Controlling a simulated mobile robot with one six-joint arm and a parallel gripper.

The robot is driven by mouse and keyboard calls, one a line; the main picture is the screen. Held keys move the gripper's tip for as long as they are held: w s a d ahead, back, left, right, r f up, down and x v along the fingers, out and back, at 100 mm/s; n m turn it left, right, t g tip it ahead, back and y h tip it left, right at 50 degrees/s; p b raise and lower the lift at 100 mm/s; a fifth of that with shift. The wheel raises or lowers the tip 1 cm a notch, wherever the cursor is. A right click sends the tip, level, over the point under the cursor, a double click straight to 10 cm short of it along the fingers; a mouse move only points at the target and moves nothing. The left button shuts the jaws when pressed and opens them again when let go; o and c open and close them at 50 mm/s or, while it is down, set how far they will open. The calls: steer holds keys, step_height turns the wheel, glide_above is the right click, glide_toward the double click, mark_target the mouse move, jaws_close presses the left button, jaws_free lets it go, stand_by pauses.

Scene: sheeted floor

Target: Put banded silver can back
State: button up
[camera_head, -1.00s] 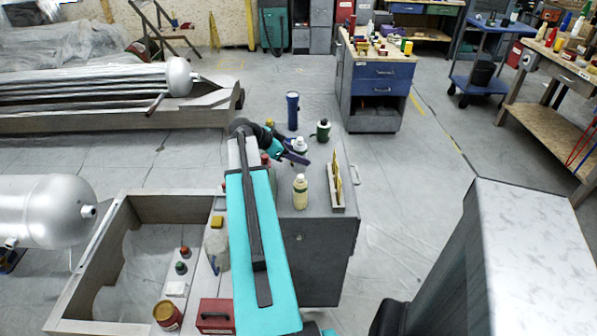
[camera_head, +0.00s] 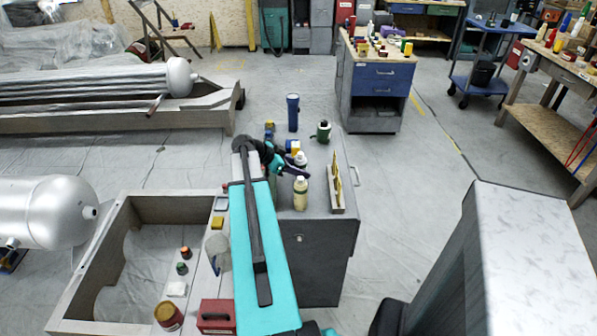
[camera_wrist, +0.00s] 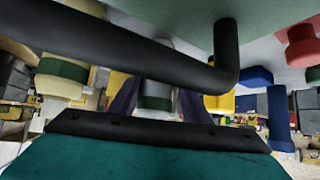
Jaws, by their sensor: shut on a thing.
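The banded silver can (camera_wrist: 155,96) shows in the wrist view, silver with a dark green band, between the purple fingers of my gripper (camera_wrist: 158,104). The wrist view is upside down. A black bar hides part of the can. In the head view, the can's pale top (camera_head: 300,158) shows beside my gripper (camera_head: 292,168), over the grey cabinet top (camera_head: 318,160). My gripper is shut on the can. I cannot tell whether the can touches the surface.
A cream bottle (camera_head: 300,193) stands just in front of the gripper. A wooden rack (camera_head: 337,190) is to its right. A dark green bottle (camera_head: 323,132), a blue flashlight (camera_head: 293,112) and a yellow and blue object (camera_head: 292,147) stand behind.

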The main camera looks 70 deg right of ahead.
steer(key=shift+f, duration=0.75)
steer(key=o, duration=0.7)
steer(key=b+v, duration=0.2)
steer(key=v, duration=1)
